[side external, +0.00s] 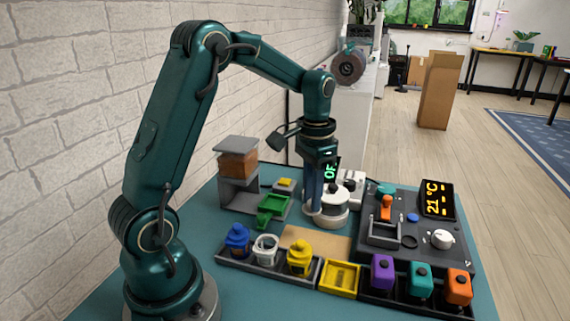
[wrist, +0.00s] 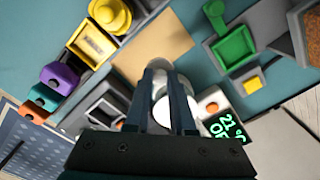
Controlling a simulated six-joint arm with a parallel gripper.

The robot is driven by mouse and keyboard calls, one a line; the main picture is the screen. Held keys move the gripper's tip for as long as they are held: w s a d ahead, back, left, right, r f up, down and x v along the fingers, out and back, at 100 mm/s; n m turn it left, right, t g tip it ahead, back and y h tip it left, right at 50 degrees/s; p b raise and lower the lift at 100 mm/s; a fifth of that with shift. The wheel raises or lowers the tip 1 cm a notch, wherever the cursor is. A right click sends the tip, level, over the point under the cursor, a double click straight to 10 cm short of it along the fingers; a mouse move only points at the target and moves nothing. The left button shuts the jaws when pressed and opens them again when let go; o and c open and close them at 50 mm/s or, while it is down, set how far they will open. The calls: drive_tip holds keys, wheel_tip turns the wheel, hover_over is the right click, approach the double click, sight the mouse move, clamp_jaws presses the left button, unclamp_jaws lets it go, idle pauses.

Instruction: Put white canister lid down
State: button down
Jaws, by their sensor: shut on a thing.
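My gripper (wrist: 163,75) is shut on the white canister lid (wrist: 160,86), which shows as a pale piece between the two fingers in the wrist view. The fingers hide most of it. In the side view my gripper (side external: 318,205) points down at a white round appliance (side external: 338,212). I cannot tell whether the lid touches it. The white canister (side external: 265,248) stands open in the dark rack (side external: 268,270), between the blue canister (side external: 238,240) and the yellow canister (side external: 299,257), which both wear lids.
A tan board (side external: 312,241) lies clear behind the rack. A yellow tray (side external: 340,279) and purple, teal and orange blocks (side external: 420,279) line the front right. A dark control panel (side external: 420,228) stands right. A green tray (side external: 272,205) and grey stand (side external: 238,195) are at left back.

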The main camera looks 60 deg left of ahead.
hover_over(336, 248)
wheel_tip(336, 248, down, 4)
drive_tip(key=shift+r, duration=0.1)
drive_tip(key=shift+f, duration=1.95)
drive_tip(key=c, duration=0.8)
unclamp_jaws()
drive_tip(key=shift+f, duration=0.15)
drive_tip(key=shift+o, duration=0.2)
